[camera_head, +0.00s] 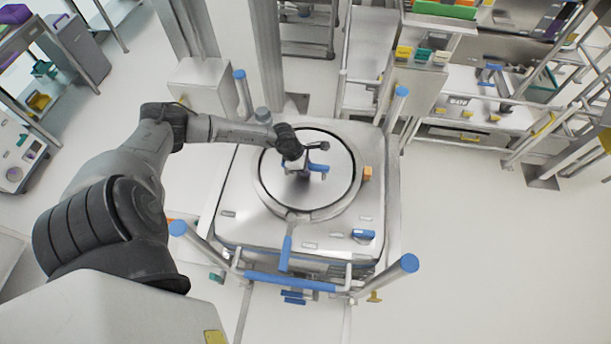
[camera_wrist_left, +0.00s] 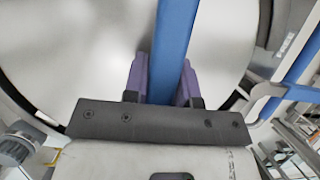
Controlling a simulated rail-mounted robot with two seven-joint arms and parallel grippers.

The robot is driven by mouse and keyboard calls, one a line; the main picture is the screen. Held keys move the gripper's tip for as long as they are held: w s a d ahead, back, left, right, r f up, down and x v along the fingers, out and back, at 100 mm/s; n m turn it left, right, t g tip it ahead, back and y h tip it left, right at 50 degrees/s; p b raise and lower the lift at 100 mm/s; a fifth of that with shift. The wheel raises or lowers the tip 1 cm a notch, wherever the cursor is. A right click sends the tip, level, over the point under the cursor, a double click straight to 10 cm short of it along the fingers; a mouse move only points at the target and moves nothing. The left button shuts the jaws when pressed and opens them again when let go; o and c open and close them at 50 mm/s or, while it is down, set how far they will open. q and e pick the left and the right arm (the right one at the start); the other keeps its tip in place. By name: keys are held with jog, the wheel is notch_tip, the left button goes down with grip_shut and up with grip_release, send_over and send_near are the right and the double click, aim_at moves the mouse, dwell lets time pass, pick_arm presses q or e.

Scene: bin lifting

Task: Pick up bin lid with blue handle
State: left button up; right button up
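The round metal bin lid (camera_head: 335,180) lies level on top of the bin (camera_head: 235,225), inside its ring-shaped rim. Its blue handle (camera_head: 319,168) stands up at the middle of the lid. My left gripper (camera_head: 306,166) reaches in from the left and is over the lid's centre. In the left wrist view the blue bar of the handle (camera_wrist_left: 175,40) runs between the two purple fingers (camera_wrist_left: 166,80). Both fingers lie close against its sides, so the gripper looks shut on it. The gripper hides part of the handle in the head view. My right gripper is not in view.
A blue lever (camera_head: 286,253) sticks out at the bin's front. Blue-capped posts (camera_head: 402,95) stand at the corners, with a blue bar (camera_head: 290,283) across the front. Racks with small coloured bins (camera_head: 404,53) stand behind. Open floor (camera_head: 480,260) lies to the right.

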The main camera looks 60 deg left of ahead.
pick_arm(q)
grip_shut()
dwell(0.8)
jog(key=shift+r, duration=0.1)
